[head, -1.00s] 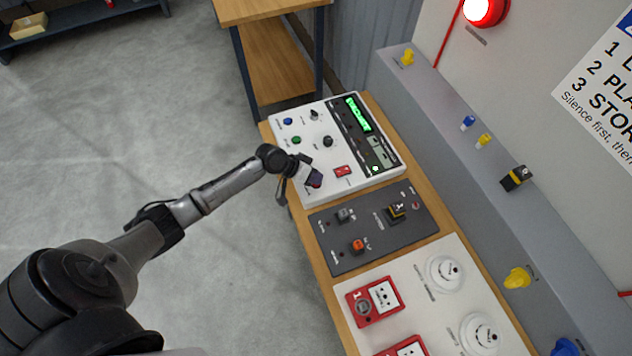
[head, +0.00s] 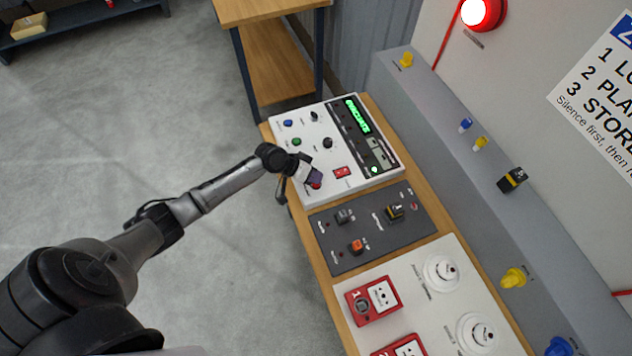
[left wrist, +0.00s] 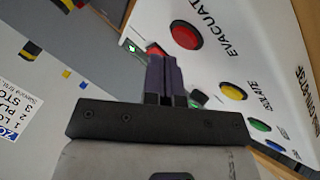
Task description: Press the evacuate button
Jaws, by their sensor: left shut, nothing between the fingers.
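The evacuate button is a round red button (left wrist: 185,35) beside the printed word EVACUATE in the left wrist view. In the head view a small red part of it (head: 316,186) shows at the fingertips, the rest hidden by the gripper. It sits on the near edge of the white control panel (head: 358,190). My left gripper (head: 313,175) is shut and empty, over this corner of the panel. In the left wrist view its dark fingers (left wrist: 163,72) are pressed together, and the button shows clear of them. My right gripper is not in view.
The panel also has yellow (left wrist: 233,91), green and blue buttons, a red switch (head: 342,172) and a lit green display (head: 358,115). A dark switch plate (head: 350,245) and red call points (head: 374,300) lie along the bench. A grey ledge with knobs runs behind.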

